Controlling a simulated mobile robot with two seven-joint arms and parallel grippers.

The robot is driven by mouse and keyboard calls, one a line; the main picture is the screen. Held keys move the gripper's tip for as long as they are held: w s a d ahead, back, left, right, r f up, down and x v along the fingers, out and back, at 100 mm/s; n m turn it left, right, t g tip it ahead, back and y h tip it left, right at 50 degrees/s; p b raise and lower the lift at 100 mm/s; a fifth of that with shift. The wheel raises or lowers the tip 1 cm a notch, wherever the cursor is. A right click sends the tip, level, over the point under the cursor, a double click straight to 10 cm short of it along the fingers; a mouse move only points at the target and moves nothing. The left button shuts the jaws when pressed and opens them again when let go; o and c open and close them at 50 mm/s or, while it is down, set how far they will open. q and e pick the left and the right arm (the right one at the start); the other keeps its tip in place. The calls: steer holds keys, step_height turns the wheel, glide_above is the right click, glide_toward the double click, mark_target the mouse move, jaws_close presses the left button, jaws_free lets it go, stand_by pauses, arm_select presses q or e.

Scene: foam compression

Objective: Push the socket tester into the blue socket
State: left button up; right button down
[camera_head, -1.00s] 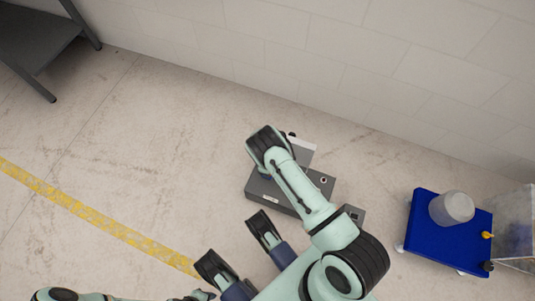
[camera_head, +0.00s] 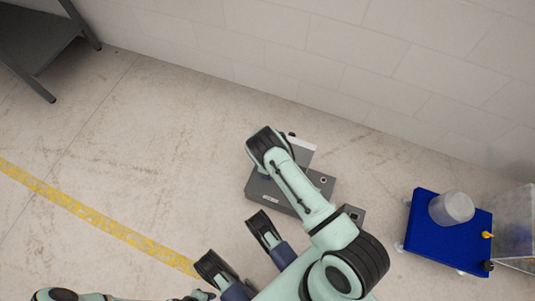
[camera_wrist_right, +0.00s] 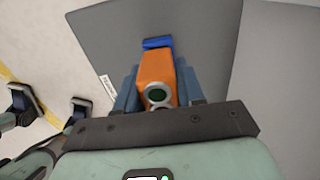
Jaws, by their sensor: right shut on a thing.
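The socket tester (camera_wrist_right: 157,78) is an orange body with a round, dark green-centred end facing the right wrist camera. My right gripper (camera_wrist_right: 158,88) is shut on it, with a blue finger on each side. The blue socket (camera_wrist_right: 157,43) shows just beyond the tester's far end, on a grey surface. The tester's front is at the socket's edge; I cannot tell how deep it sits.
A white-grey block (camera_head: 302,152) and a small dark box (camera_head: 352,213) adjoin the grey box. A blue cart (camera_head: 425,215) with a pale round container (camera_head: 452,208) stands at the right. A dark shelf (camera_head: 38,35) is at top left. The floor on the left is clear.

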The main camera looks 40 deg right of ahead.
steer(key=shift+f, duration=0.75)
steer(key=c, duration=0.6)
jaws_free()
steer(key=shift+r, duration=0.25)
steer(key=shift+r+p, duration=1.65)
steer(key=shift+r, duration=1.15)
